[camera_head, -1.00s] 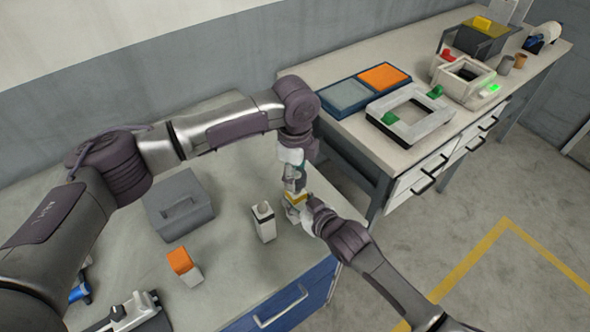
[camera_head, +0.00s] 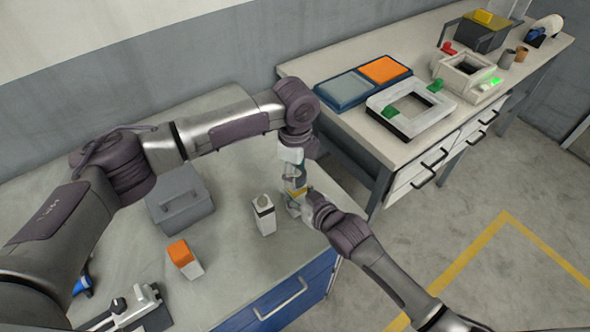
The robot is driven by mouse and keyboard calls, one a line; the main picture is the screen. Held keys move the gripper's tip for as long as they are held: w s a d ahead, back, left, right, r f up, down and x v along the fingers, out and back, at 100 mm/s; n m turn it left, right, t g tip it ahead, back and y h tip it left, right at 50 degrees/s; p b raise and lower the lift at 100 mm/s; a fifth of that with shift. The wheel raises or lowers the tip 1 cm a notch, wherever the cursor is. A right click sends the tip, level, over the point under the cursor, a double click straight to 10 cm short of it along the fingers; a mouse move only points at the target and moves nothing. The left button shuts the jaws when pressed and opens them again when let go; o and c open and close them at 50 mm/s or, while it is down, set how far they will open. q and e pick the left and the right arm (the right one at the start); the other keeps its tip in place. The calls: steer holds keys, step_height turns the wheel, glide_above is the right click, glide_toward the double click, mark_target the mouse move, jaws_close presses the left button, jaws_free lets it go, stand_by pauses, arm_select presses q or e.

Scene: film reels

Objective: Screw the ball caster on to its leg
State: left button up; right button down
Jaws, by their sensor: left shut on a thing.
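My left gripper (camera_head: 294,182) points down over the right part of the near bench and is shut on a small yellowish part (camera_head: 297,192). My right gripper (camera_head: 302,203) comes in from the lower right and meets the same spot, close against that part. The fingers overlap there, so I cannot tell whether the right one is open or shut. I cannot tell whether the yellowish part is the ball caster or its leg, nor whether two pieces are joined. A small white block with a dark band and rounded grey top (camera_head: 263,215) stands upright just left of the grippers.
On the near bench (camera_head: 225,258) are a grey case (camera_head: 180,200), an orange-and-white block (camera_head: 184,258) and a black-and-white device (camera_head: 135,310). The far bench holds an orange-and-grey tray (camera_head: 363,80), a white frame (camera_head: 410,107) and a white box (camera_head: 466,75).

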arm_select(q)
steer(key=shift+f, duration=0.6)
stand_by(0.3)
steer(key=m, duration=0.5)
steer(key=shift+m, duration=0.3)
steer(key=m, duration=0.5)
steer(key=shift+w, duration=0.1)
steer(key=m, duration=0.5)
steer(key=shift+d, duration=0.1)
steer(key=m, duration=0.7)
steer(key=shift+d, duration=0.1)
steer(key=o, duration=1.2)
steer(key=shift+c, duration=0.2)
